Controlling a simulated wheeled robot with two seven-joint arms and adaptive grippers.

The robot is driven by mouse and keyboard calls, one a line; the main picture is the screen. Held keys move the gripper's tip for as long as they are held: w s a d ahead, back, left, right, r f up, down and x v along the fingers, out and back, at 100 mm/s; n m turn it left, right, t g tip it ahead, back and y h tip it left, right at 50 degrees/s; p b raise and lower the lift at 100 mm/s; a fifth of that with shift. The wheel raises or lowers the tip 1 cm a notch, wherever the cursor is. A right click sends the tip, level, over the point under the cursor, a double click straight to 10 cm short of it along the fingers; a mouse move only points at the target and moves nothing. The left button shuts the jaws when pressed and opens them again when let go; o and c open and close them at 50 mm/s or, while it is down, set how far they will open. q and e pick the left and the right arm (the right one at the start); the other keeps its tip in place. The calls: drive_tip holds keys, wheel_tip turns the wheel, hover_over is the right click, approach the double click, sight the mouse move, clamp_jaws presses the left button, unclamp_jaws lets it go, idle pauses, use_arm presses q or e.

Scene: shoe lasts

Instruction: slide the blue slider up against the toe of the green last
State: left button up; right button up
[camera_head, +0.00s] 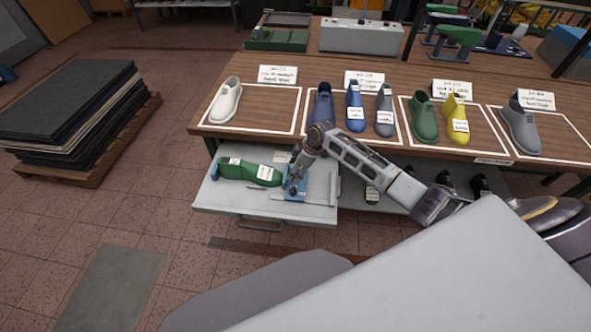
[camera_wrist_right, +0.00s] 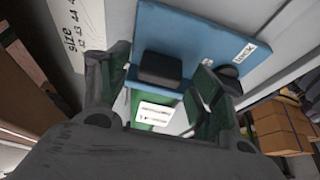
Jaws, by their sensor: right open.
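The green last (camera_head: 250,172) lies on its side in the pulled-out grey drawer (camera_head: 215,198), with white labels on it. The blue slider (camera_head: 294,195) is at the last's right end, in the same drawer. I cannot tell whether the two touch. My right gripper (camera_head: 295,181) reaches down over the slider and partly hides it. In the right wrist view, the gripper (camera_wrist_right: 160,85) is open, with one dark finger on each side of the black block on the blue slider (camera_wrist_right: 195,40). A little of the green last (camera_wrist_right: 135,108) shows below. My left gripper is out of view.
A size scale (camera_wrist_right: 70,25) runs beside the slider. The wooden table (camera_head: 400,62) above the drawer carries several shoe-shaped lasts, including a white one (camera_head: 226,100) and a yellow one (camera_head: 457,120). Dark sheets (camera_head: 70,98) are stacked on a pallet at left.

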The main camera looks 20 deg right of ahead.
drive_tip(key=shift+r, duration=0.1)
drive_tip(key=v, duration=1.1)
drive_tip(key=shift+d+r, duration=0.15)
drive_tip(key=shift+r, duration=0.15)
drive_tip(key=shift+s+f, duration=0.1)
drive_tip(key=shift+s, duration=0.05)
